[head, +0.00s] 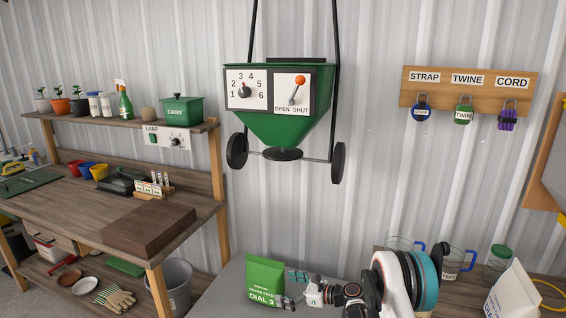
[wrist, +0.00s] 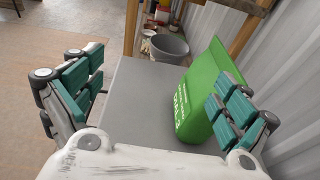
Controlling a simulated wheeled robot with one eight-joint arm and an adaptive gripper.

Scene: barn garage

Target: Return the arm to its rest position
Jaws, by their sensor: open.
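My gripper (head: 292,289) is low in the head view, at the end of my white arm, just right of a green seed bag (head: 265,279) marked "DIAL 3". In the wrist view my gripper (wrist: 158,95) has its teal-padded fingers spread wide, with nothing held between them. The bag (wrist: 205,92) stands upright on a grey tabletop (wrist: 140,95), close by the right finger, which hides part of it. I cannot tell whether finger and bag touch.
A green spreader hopper (head: 283,128) hangs above the table, its lever by "OPEN SHUT". A wooden workbench (head: 75,209) stands left, a grey bucket (head: 176,284) beneath. Glass mugs (head: 452,262) and a white bag (head: 512,290) stand right of my arm. Corrugated wall lies behind.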

